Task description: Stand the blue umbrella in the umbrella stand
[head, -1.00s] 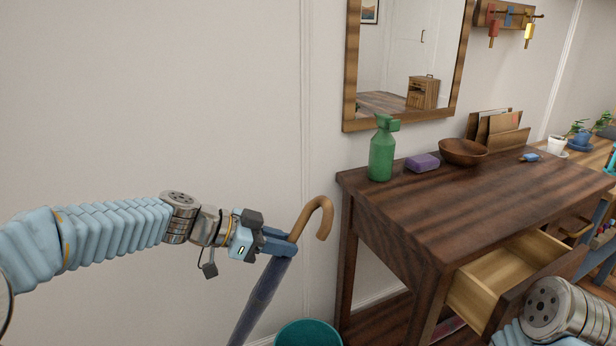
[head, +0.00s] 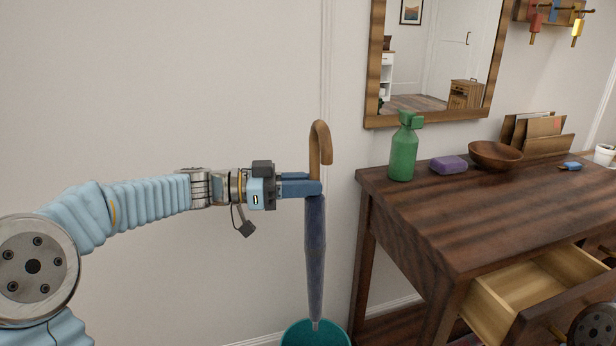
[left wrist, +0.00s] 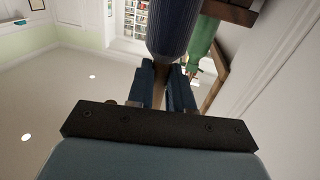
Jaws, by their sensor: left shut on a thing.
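The blue umbrella (head: 315,255) hangs upright with its curved wooden handle at the top. My left gripper (head: 318,187) is shut on it just below the handle. In the left wrist view the umbrella (left wrist: 173,25) shows between the fingers of my left gripper (left wrist: 168,75). A teal round container (head: 316,335), apparently the umbrella stand, is at the bottom edge, only its upper part in view. The umbrella's tip overlaps its opening in the head view; how deep the tip is, I cannot tell.
A dark wooden desk (head: 440,225) with an open drawer (head: 530,290) stands to the right of the umbrella. A green spray bottle (head: 403,150), purple sponge (head: 449,165) and wooden bowl (head: 496,155) are on it. The wall is close behind; the left side is free.

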